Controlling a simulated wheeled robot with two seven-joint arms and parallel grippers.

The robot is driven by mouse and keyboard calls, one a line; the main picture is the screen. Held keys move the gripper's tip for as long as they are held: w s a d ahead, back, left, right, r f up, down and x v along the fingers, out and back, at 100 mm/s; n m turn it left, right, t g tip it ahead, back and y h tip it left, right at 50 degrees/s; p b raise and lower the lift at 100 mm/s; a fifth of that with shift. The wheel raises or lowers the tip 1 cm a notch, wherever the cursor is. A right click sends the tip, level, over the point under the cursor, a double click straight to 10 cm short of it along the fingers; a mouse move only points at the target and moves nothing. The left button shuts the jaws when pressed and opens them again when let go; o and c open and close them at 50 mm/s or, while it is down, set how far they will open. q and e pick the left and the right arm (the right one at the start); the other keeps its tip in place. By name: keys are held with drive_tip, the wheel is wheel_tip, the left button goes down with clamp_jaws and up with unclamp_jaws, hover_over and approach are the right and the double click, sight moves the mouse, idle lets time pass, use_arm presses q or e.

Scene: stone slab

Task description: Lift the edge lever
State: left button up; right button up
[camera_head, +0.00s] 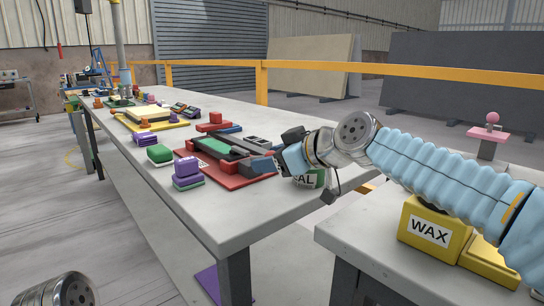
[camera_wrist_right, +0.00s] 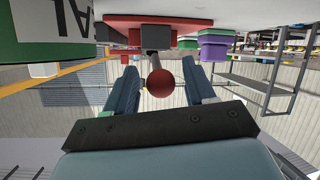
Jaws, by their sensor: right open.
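The edge lever shows in the right wrist view as a dark red ball knob (camera_wrist_right: 161,82) on a short stem, which comes from a dark block (camera_wrist_right: 156,38) on a red base. My right gripper (camera_wrist_right: 161,88) is open, with one blue finger on each side of the knob and gaps visible on both sides. In the head view my right gripper (camera_head: 268,164) is at the right end of the red fixture (camera_head: 249,182), near the table's edge. The gripper and wrist hide the knob there. My left gripper is out of view.
A green-and-white labelled can (camera_head: 309,180) stands close beside my right wrist. Purple (camera_head: 187,169) and green (camera_head: 160,153) blocks sit left of the fixture. A yellow WAX box (camera_head: 431,230) stands on the nearer right table. A yellow rail (camera_head: 400,72) runs behind.

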clamp_jaws()
idle(0.3)
drive_tip(key=p, duration=0.2)
drive_tip(key=r+g+h+p, duration=0.1)
drive_tip(key=p, duration=0.2)
drive_tip(key=r+g+p, duration=0.1)
drive_tip(key=p, duration=0.1)
drive_tip(key=shift+w+a+r+h+p, duration=0.2)
drive_tip(key=shift+w+a+h+p, duration=0.1)
drive_tip(key=shift+w+p, duration=0.1)
drive_tip(key=shift+w+a+g+h, duration=0.2)
drive_tip(key=shift+g+h, duration=0.3)
drive_tip(key=shift+g, duration=0.2)
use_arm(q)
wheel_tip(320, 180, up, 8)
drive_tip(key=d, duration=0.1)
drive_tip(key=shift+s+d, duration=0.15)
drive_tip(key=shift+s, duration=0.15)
use_arm(e)
drive_tip(key=shift+w+a+r+m+g+h, duration=0.2)
drive_tip(key=shift+r+g+h, duration=0.1)
drive_tip(key=shift+g+h, duration=0.2)
drive_tip(key=shift+w+a+r+m+g+h, duration=0.1)
drive_tip(key=shift+w+r+g+h, duration=0.15)
drive_tip(key=shift+g+h, duration=0.2)
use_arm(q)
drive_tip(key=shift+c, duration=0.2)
